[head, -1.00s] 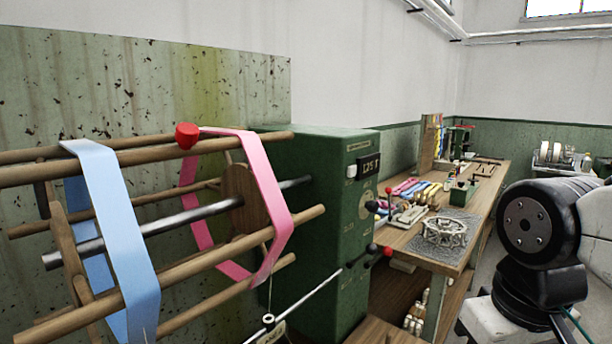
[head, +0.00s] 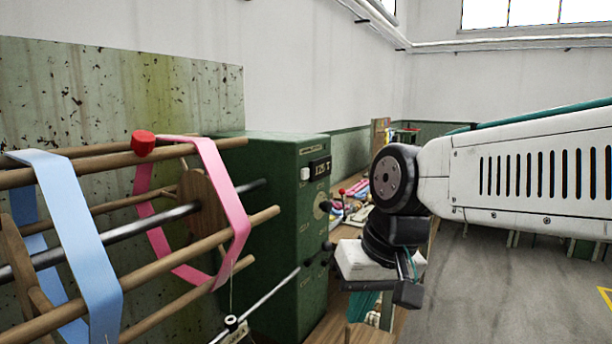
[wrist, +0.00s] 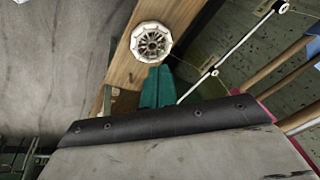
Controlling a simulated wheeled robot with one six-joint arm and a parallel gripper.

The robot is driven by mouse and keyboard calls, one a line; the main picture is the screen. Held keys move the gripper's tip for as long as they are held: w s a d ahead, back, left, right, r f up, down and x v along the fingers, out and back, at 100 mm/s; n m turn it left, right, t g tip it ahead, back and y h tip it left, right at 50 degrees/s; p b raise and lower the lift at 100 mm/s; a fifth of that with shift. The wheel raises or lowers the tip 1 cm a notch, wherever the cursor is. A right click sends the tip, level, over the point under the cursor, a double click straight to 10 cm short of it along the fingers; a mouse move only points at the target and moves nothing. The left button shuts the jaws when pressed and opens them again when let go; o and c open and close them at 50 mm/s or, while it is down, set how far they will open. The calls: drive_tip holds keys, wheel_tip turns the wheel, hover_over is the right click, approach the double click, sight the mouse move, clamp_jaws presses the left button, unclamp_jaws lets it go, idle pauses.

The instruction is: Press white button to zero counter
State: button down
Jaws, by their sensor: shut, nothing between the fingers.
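The white button (head: 305,174) is a small pale square on the front of the green machine box (head: 262,235). It sits just left of the black counter display (head: 320,167), whose small digits seem to begin with 125. My gripper's teal fingers show in the wrist view (wrist: 157,75), closed together and empty, above a wooden surface. In the head view the fingers (head: 363,305) point down below my pale wrist, right of the box and well below the button. They are apart from the button, which is not seen in the wrist view.
A wooden reel with a blue skein (head: 75,215) and a pink skein (head: 222,185) stands left of the box, with a red knob (head: 143,143) on top. Dark ball-ended levers (head: 318,252) stick out near the box front. A white spoked wheel (wrist: 150,42) is near my fingertips in the wrist view.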

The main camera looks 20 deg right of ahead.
sight(305, 174)
drive_tip(key=w+d+r+m+t+y, duration=0.1)
drive_tip(key=w+d+r+m+t, duration=0.25)
drive_tip(key=w, duration=0.65)
drive_tip(key=w+d+r+m+t, duration=0.2)
drive_tip(key=w+r+m, duration=0.15)
drive_tip(key=w, duration=0.55)
drive_tip(key=w+d+r+m+t+h, duration=0.2)
drive_tip(key=w+d+m, duration=0.5)
drive_tip(key=w+d, duration=0.5)
drive_tip(key=shift+d+r+m+t+h, duration=0.3)
drive_tip(key=shift+d+r+t+h, duration=0.1)
drive_tip(key=shift+t, duration=0.25)
drive_tip(key=shift+w+a, duration=0.15)
drive_tip(key=w+a, duration=0.4)
drive_tip(key=w, duration=0.3)
drive_tip(key=shift+a, duration=0.4)
drive_tip(key=shift+w, duration=0.15)
drive_tip(key=shift+w+a, duration=0.25)
drive_tip(key=shift+w, duration=0.05)
